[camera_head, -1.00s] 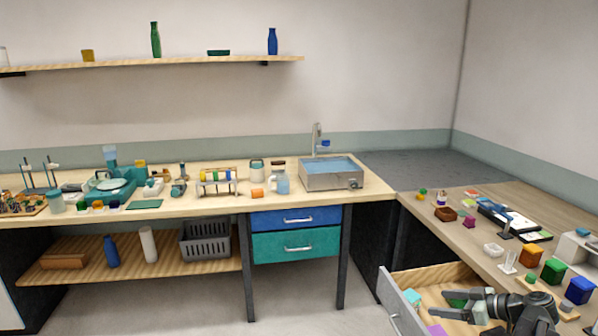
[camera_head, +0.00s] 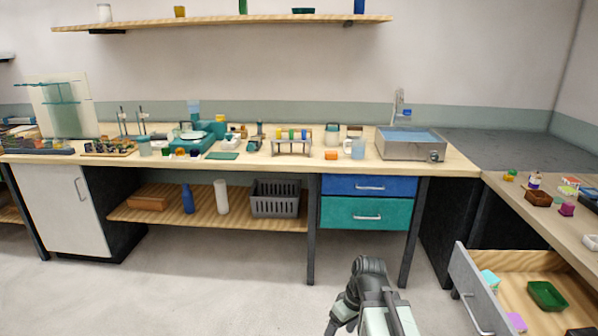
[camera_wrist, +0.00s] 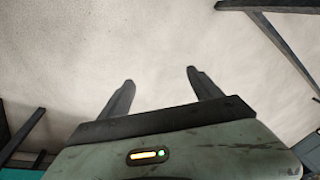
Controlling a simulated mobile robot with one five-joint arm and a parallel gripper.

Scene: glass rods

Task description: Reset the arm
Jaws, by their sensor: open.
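My gripper (camera_wrist: 160,76) shows in the wrist view with its two dark fingers spread apart. Nothing is between them, and pale floor lies beyond. In the head view my folded arm (camera_head: 372,298) is at the bottom centre, over the floor in front of the bench and left of the open drawer. Its lower end is cut off by the picture's edge.
The open drawer (camera_head: 463,288) at the lower right holds a green tray (camera_head: 547,296) and small blocks. The bench (camera_head: 455,165) carries a sink (camera_head: 408,145) and a rack of coloured rods (camera_head: 292,144). Bare floor (camera_head: 200,290) lies at the left.

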